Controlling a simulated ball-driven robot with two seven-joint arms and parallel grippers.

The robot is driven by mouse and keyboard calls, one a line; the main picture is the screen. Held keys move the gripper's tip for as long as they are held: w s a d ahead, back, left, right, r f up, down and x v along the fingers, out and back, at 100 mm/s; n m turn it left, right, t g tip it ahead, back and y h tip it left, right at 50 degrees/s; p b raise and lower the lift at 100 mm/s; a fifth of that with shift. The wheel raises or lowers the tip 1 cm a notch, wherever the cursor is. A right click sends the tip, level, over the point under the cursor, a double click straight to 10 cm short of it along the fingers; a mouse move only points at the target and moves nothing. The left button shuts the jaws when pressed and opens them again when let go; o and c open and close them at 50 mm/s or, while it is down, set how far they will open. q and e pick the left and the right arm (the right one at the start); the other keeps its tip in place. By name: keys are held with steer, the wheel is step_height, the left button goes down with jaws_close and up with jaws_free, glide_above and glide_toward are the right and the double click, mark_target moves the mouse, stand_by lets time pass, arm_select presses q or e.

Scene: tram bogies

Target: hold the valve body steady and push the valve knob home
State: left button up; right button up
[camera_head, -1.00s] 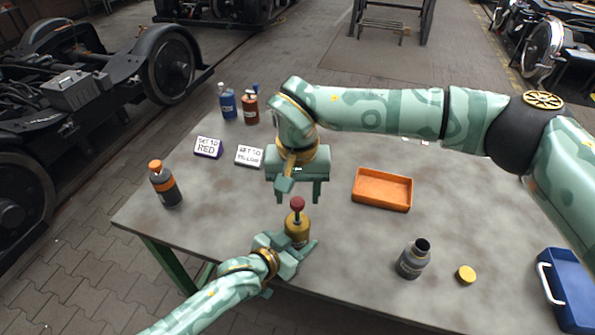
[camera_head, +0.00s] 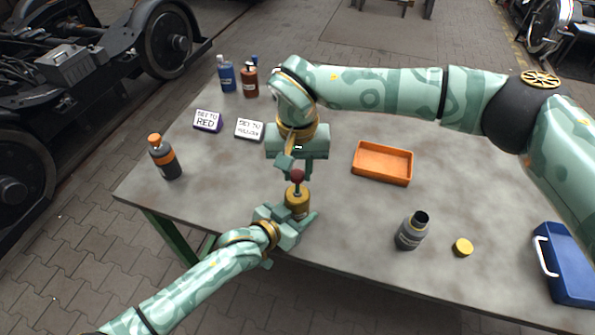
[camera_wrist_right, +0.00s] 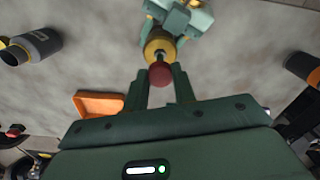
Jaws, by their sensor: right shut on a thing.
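The brass-coloured valve body (camera_head: 297,205) stands upright near the table's front edge, and it also shows in the right wrist view (camera_wrist_right: 159,43). The red valve knob (camera_head: 297,176) sits above it on a thin dark stem; in the right wrist view the knob (camera_wrist_right: 160,74) is between my right fingers. My left gripper (camera_head: 298,218) is low at the body, its fingers closed around it. My right gripper (camera_head: 297,172) points down from above and is shut on the knob. The fingers partly hide the knob's sides.
An orange tray (camera_head: 382,178) lies right of the valve. A grey bottle (camera_head: 410,234) and yellow cap (camera_head: 463,247) stand front right, by a blue crate (camera_head: 562,270).

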mark_target(298, 173)
steer(key=shift+f, duration=1.5)
steer(key=o, duration=1)
steer(key=shift+r, duration=0.15)
arm_select(q)
steer(key=o, duration=1.1)
arm_select(e)
step_height(298, 173, up, 12)
steer(key=shift+f, duration=0.15)
